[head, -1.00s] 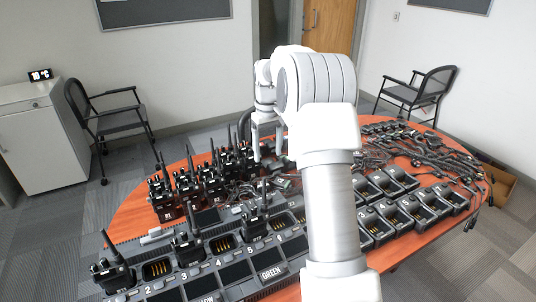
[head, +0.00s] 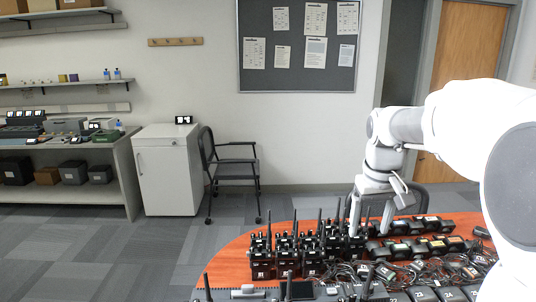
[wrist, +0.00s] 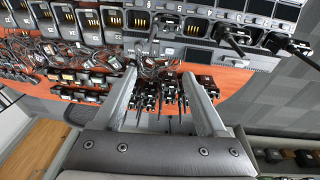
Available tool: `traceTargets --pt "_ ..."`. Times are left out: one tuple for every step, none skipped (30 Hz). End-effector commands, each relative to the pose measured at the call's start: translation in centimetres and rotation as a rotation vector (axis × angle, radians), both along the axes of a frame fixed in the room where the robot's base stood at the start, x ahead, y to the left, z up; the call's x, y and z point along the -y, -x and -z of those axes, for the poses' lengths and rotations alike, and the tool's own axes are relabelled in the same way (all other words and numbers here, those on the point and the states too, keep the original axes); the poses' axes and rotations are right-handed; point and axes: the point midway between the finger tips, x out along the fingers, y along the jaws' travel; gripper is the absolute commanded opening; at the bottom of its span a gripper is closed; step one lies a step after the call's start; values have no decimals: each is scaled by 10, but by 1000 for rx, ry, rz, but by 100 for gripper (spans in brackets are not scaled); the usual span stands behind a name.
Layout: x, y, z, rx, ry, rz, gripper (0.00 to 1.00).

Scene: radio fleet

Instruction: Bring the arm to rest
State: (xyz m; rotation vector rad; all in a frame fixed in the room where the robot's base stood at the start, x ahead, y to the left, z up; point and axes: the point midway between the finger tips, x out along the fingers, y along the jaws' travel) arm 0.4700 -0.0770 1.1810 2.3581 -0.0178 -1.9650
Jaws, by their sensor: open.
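My gripper (head: 370,222) hangs above the far part of the orange table (head: 228,268) in the head view, at the end of my white arm. In the wrist view my gripper (wrist: 165,82) has its two fingers wide apart with nothing held between them. Beyond and below the fingers, a cluster of black two-way radios (wrist: 172,92) stands on the table. I cannot tell how high the fingers are above the radios.
Charger trays (wrist: 180,28) and tangled cables (wrist: 160,64) cover much of the table. A black chair (head: 232,165) and a white cabinet (head: 167,170) stand by the back wall. A workbench (head: 65,160) is at the left. Grey floor (head: 130,250) left of the table is clear.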

Motion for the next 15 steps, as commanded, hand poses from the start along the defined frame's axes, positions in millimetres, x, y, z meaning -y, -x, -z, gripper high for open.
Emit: traceTargets --pt "-8 16 -9 24 3 -1 74" --pt "-12 25 -12 34 3 0 74" --pt "-18 36 -17 50 3 1 74" --pt "-22 44 -19 62 3 3 74" --pt "-25 53 -21 75 3 4 74" --pt "-30 65 -24 89 2 6 74" --pt "-34 74 -25 101 1 7 74" --pt "-37 82 -26 113 -1 8 74" --pt "-41 94 -27 129 -3 10 74" --pt "-44 103 -27 140 -6 10 74" --pt "-47 112 -27 152 -7 11 74" --pt "-51 123 -27 168 -12 14 74" --pt "-54 132 -26 179 -14 15 74" --pt "-56 141 -24 190 -17 15 74" --pt "-60 152 -22 207 -22 16 74"
